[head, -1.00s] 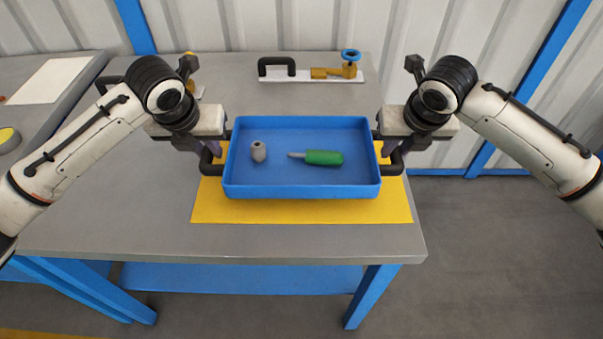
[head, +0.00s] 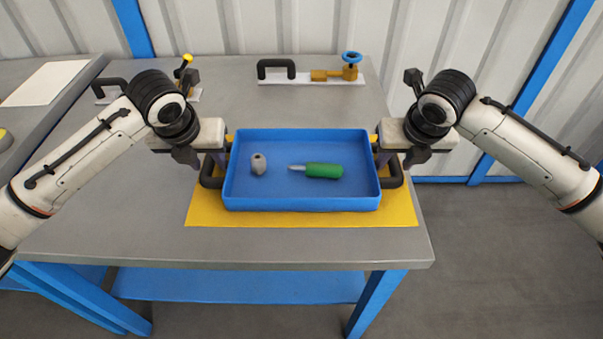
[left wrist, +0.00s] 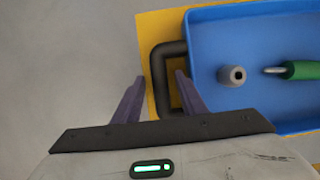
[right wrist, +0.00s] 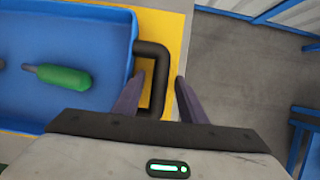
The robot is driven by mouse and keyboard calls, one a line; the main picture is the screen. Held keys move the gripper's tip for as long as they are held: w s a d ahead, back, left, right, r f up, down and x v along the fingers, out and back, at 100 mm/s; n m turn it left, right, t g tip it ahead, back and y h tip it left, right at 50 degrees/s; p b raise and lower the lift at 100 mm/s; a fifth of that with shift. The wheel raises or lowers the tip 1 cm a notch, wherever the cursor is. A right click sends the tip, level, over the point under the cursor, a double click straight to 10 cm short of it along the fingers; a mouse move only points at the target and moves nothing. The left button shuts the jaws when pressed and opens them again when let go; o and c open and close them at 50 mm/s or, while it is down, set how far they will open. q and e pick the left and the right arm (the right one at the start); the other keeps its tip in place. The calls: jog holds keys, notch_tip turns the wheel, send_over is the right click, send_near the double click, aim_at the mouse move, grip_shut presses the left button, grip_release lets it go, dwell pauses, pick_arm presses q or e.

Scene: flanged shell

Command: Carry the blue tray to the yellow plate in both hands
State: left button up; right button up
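The blue tray (head: 300,202) appears to rest level on the yellow plate (head: 300,219), whose edges show around it. A grey fitting (head: 258,163) and a green-handled screwdriver (head: 323,170) lie inside the tray. My left gripper (left wrist: 160,76) is open, its fingers on either side of the tray's left black handle (left wrist: 158,62) with gaps showing. My right gripper (right wrist: 161,77) is open in the same way around the right black handle (right wrist: 158,60). In the head view both grippers are just above the handles, and their fingertips are partly hidden.
The plate lies on a grey table (head: 130,230) near its front right corner. Behind stand a white-based fixture (head: 310,80) with a black handle and blue-wheeled valve, and another handled item (head: 110,90) behind my left arm. Clear tabletop lies left of the plate.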

jog(key=shift+r, duration=0.15)
pick_arm(q)
jog(key=v, duration=1.2)
pick_arm(e)
jog(key=v, duration=1.1)
jog(key=shift+s+r, duration=0.25)
jog(key=shift+r, duration=0.05)
